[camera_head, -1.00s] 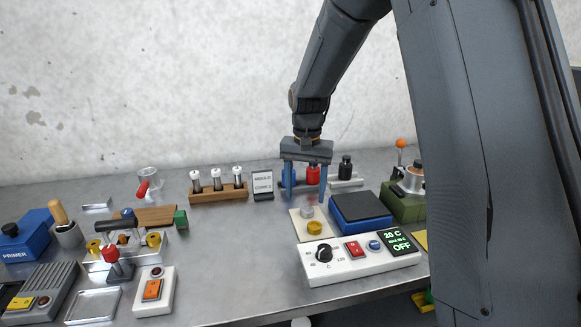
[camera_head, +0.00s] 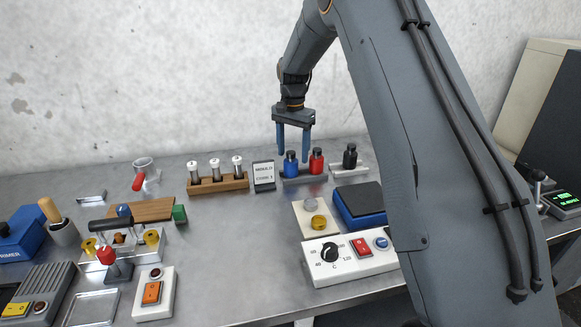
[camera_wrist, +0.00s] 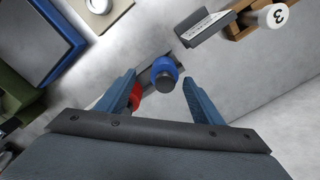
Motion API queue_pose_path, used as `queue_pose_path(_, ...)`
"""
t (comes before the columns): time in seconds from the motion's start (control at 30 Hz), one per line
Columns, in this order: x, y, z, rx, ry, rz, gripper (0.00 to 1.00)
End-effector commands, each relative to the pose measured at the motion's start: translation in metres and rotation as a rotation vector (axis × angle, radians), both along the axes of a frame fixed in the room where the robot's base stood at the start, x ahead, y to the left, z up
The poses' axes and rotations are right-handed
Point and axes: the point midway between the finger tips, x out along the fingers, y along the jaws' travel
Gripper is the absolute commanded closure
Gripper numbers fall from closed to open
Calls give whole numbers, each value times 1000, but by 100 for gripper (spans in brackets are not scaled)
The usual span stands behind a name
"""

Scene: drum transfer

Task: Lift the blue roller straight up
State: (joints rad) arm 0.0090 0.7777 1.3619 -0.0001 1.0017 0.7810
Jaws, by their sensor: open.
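The blue roller (camera_head: 291,164) stands upright with a dark top in a grey holder (camera_head: 303,179) at the back of the bench. A red roller (camera_head: 317,160) stands just to its right. My gripper (camera_head: 293,157) is open and points down, with its blue fingers above and around the top of the blue roller. In the wrist view the blue roller (camera_wrist: 166,73) shows between the open fingers, with a gap on both sides. The red roller (camera_wrist: 107,97) is partly hidden behind the left finger there.
A black roller (camera_head: 350,156) stands in a separate light holder to the right. A small sign (camera_head: 264,175) and a wooden rack (camera_head: 218,185) with several white-topped vials stand to the left. A blue-sided block with a dark top (camera_head: 360,203) lies in front. The bench centre is clear.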

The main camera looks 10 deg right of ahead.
Motion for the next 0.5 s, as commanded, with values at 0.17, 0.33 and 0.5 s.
queue_pose_path(0.17, 0, 2, -15, 0, 1, 2, 39)
queue_pose_path(0.33, 4, 5, -34, 1, 4, 3, 39)
queue_pose_path(0.5, 6, 7, -54, 0, 3, 4, 39)
